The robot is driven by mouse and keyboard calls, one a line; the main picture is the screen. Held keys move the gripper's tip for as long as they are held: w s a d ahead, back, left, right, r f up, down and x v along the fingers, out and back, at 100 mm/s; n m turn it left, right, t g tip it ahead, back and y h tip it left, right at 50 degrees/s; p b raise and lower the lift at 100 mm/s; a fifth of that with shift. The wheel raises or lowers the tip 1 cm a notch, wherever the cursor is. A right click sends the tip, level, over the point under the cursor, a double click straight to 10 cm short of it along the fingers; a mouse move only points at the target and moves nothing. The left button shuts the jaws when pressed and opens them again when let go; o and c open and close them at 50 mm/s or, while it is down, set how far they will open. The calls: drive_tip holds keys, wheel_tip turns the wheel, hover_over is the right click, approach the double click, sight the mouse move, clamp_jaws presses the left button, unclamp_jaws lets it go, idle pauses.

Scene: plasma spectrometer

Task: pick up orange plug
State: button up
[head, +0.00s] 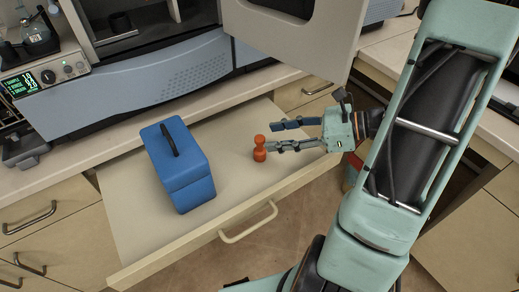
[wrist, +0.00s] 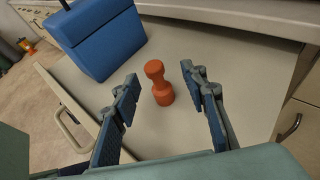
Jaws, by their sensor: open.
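The orange plug (head: 259,149) stands upright on the pulled-out drawer surface, right of the blue box. It has a rounded top, a narrow waist and a wider base. In the wrist view the plug (wrist: 159,84) lies ahead of and between my two fingers. My gripper (head: 273,136) comes in from the right in the head view, with its fingers pointing left toward the plug. My gripper (wrist: 160,92) is open and empty in the wrist view, with a gap on each side of the plug. In the head view one finger overlaps the plug's right edge; contact is not clear.
A blue box (head: 180,168) with a dark handle sits on the drawer (head: 130,215), left of the plug. The drawer's raised front edge and handle (head: 248,224) are nearest. A grey-blue instrument (head: 150,85) stands on the counter behind. The drawer surface around the plug is clear.

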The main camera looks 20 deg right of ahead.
sight(260, 138)
drive_tip(key=x, duration=0.5)
drive_tip(key=shift+s+a+b, duration=0.25)
drive_tip(key=shift+s+b, duration=0.05)
drive_tip(key=shift+c, duration=0.3)
clamp_jaws()
